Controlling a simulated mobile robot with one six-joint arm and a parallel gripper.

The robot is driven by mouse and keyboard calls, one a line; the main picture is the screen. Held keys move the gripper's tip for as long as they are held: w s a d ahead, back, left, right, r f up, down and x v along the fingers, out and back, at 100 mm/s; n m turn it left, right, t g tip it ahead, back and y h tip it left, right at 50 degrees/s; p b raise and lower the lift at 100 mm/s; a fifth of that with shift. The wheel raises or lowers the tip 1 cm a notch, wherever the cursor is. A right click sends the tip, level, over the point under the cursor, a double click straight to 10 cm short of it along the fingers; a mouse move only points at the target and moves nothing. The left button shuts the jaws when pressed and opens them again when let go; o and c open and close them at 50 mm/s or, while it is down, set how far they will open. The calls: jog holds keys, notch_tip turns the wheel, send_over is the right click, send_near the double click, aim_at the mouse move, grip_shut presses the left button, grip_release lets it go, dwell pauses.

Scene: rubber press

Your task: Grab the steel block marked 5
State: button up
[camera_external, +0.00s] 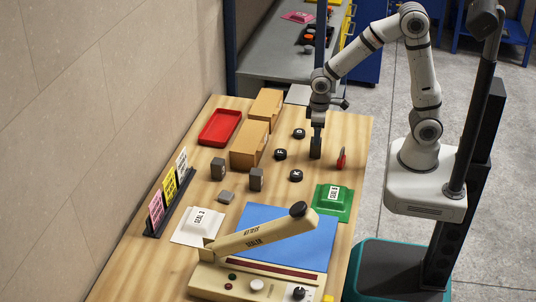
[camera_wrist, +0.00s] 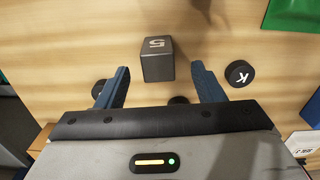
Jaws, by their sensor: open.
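The steel block marked 5 (camera_wrist: 157,58) is a dark grey cube standing on the wooden table in the wrist view, its number on the top face. My gripper (camera_wrist: 160,72) is open, with one blue finger on either side of the block's line and the block just beyond the fingertips. In the external view my gripper (camera_external: 317,128) points down, and a dark block-like shape (camera_external: 316,150) shows directly under it. The number cannot be read there, and the gap between fingers and block is unclear.
A black K disc (camera_wrist: 240,73) lies close to the right finger. Other black discs (camera_external: 280,154) lie nearby, with a red object (camera_external: 341,158) close by on the right. Grey blocks (camera_external: 256,178) and cardboard boxes (camera_external: 249,146) stand further left. The press (camera_external: 258,240) is in front.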

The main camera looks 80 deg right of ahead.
aim_at(316, 147)
jog(key=f, duration=0.3)
jog(key=f+p, duration=0.1)
jog(key=f, duration=0.2)
jog(key=shift+w+d+f, duration=0.1)
jog(key=shift+w+f, duration=0.1)
jog(key=shift+f, duration=0.2)
grip_shut()
dwell(0.4)
jog(key=shift+r, duration=0.1)
